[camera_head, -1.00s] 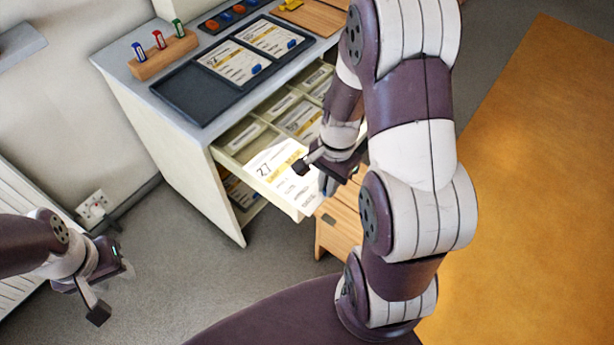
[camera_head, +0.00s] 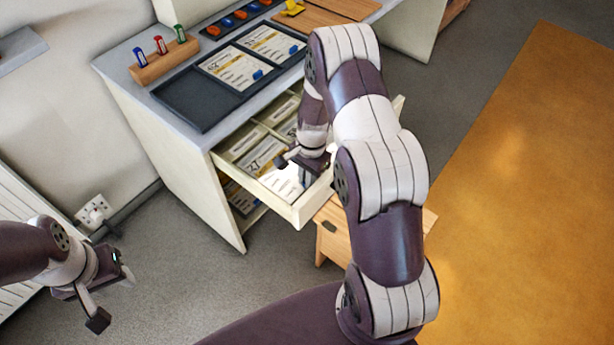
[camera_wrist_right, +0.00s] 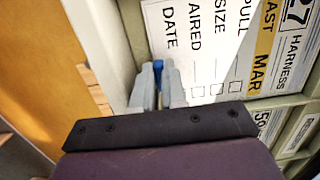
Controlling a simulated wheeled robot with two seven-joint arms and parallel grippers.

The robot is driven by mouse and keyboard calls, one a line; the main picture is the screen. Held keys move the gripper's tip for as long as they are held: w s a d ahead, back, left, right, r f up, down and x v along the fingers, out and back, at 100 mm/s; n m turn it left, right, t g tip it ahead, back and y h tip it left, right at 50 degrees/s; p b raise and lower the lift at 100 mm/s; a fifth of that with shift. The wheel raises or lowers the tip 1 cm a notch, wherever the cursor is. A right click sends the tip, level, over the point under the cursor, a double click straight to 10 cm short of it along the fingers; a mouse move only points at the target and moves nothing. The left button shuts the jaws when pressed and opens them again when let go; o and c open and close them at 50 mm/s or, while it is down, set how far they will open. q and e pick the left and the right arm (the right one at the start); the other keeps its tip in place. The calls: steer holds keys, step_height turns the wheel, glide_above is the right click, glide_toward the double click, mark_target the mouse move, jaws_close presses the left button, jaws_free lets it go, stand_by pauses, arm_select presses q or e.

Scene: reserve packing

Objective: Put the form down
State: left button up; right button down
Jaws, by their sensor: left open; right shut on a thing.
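The form (camera_wrist_right: 215,50) is a white card with a yellow band, "27", "HARNESS" and check boxes. My right gripper (camera_wrist_right: 158,90) is shut on its blue tab (camera_wrist_right: 158,68) in the right wrist view. In the head view the form (camera_head: 283,184) shows as a bright white patch within the front of the open drawer (camera_head: 258,192), partly hidden by my right gripper (camera_head: 302,166). I cannot tell whether it rests on the drawer floor. My left gripper (camera_head: 112,296) is open and empty, low at the left, away from the cabinet.
The drawer's compartments hold several other cards (camera_head: 262,155). On the cabinet top are a dark tray (camera_head: 190,103) with two cards, a wooden block (camera_head: 165,62) with coloured markers, and a yellow item (camera_head: 292,8). A wooden stool-like piece (camera_head: 333,240) stands beside the drawer.

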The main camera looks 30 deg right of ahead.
steer(key=shift+f, duration=0.15)
steer(key=c, duration=1.5)
jaws_free()
steer(key=shift+o, duration=0.2)
